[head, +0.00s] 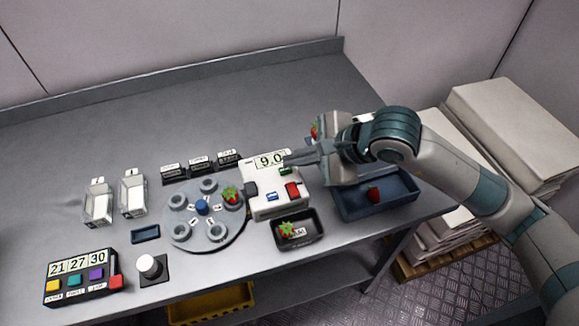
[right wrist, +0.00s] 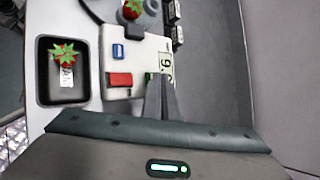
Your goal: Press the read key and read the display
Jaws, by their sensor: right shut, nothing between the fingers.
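A white reader box (head: 275,205) stands on the table with a display (head: 271,159) that reads 9.0. It has a green key (head: 285,170), a blue key (head: 272,196) and a red key (head: 293,190); their labels are too small to read. My right gripper (head: 287,160) is shut and empty, its fingertips over the box beside the green key and display. Contact with the key cannot be told. In the right wrist view the fingertips (right wrist: 160,80) partly cover the display (right wrist: 165,62), beside the green key (right wrist: 149,76). My left gripper is out of view.
A round turntable (head: 204,240) with one strawberry (head: 231,195) is left of the box. A dark tray (head: 315,240) with a strawberry (head: 287,229) is in front. A blue bin (head: 400,204) is at right. A panel (head: 85,285) showing 21 27 30 is front left. The back of the table is clear.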

